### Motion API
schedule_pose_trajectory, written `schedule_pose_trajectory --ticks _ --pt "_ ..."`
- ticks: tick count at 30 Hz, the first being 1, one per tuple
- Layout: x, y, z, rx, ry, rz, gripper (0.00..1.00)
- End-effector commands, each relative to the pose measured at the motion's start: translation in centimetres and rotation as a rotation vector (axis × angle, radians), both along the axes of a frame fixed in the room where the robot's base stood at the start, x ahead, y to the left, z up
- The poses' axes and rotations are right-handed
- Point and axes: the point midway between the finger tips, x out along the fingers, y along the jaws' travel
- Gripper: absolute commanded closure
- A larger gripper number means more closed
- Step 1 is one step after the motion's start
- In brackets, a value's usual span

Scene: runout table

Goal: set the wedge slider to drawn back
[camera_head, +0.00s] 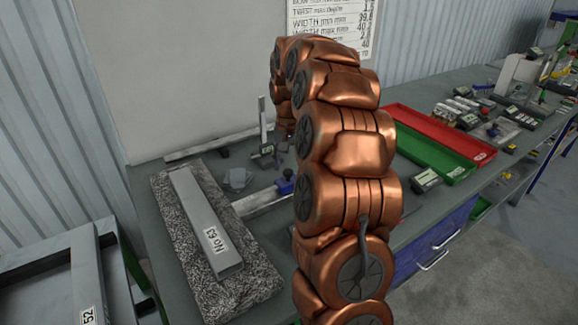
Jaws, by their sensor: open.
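My copper-coloured arm rises through the middle of the head view and bends over at the top. My gripper does not show; the arm's own links hide the space behind them. No part is clearly marked as the wedge slider. A grey metal bar (256,202) with a blue piece (285,186) at its right end lies on the bench just left of my arm. I cannot tell whether this is the wedge slider or how it is set, as my arm covers what lies to its right.
A granite slab (183,227) carries a long grey bar (203,222) labelled No 63. A height gauge (264,150) and a small grey block (237,178) stand behind. Red (410,123) and green (449,171) trays lie right of my arm, with several small instruments beyond.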

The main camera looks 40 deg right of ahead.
Motion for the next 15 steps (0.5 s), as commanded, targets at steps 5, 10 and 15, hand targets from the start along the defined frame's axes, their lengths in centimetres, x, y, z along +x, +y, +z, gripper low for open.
schedule_pose_trajectory --ticks 5,10,15 --pt "0.1 0.0 2.9 -0.002 -0.004 0.000 0.44" --pt "0.1 0.0 5.7 -0.003 -0.004 0.001 0.44" --pt "0.1 -0.1 8.1 -0.004 -0.004 0.000 0.44"
